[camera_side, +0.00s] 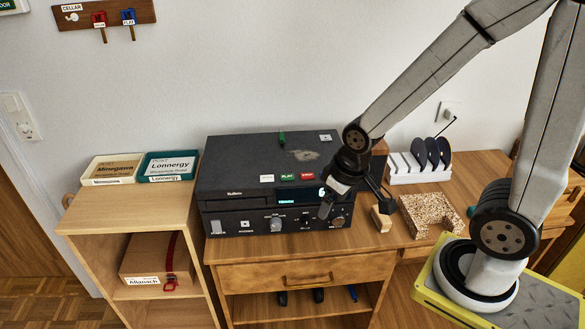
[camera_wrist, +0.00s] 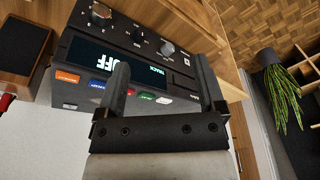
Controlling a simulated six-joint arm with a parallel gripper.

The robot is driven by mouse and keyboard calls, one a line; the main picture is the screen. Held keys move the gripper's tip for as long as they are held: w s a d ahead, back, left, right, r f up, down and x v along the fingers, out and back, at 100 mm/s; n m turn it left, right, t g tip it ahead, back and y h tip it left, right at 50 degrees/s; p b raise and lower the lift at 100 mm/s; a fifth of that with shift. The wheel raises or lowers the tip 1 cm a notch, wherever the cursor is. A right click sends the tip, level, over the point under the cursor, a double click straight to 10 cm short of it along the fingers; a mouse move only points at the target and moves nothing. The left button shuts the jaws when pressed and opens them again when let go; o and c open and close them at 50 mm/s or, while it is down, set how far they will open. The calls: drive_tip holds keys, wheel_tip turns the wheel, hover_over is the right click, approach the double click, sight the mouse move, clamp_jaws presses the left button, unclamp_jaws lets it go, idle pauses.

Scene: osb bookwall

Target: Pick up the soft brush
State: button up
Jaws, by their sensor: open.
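I cannot make out a soft brush for certain in either view. A small pale wooden block (camera_side: 381,222) stands on the desk to the right of the black deck, and I cannot tell if it is the brush. A small green upright piece (camera_side: 282,138) shows at the back of the deck's top, also too small to identify. My gripper (camera_side: 353,202) is open in front of the deck's right end, above the desk. In the wrist view my gripper (camera_wrist: 162,64) has its fingers apart with nothing held between them; the deck's front lies behind them.
The black deck (camera_side: 225,180) fills the desk's left part, with a dusty patch (camera_side: 303,155) on top. A speckled cut-out board (camera_side: 430,212) and a white rack (camera_side: 405,176) with dark discs stand right. Two labelled trays (camera_side: 168,167) sit on the left shelf.

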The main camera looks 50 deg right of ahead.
drive_tip(key=shift+r, duration=0.1)
wheel_tip(320, 180, up, 5)
drive_tip(key=m+g, duration=0.3)
drive_tip(key=m, duration=0.5)
hover_over(381, 219)
drive_tip(key=d, duration=0.2)
drive_tip(key=f, duration=1.5)
drive_tip(key=shift+w+a+f, duration=0.1)
drive_tip(key=shift+w+f, duration=0.25)
drive_tip(key=shift+f, duration=0.65)
drive_tip(key=shift+f, duration=1.3)
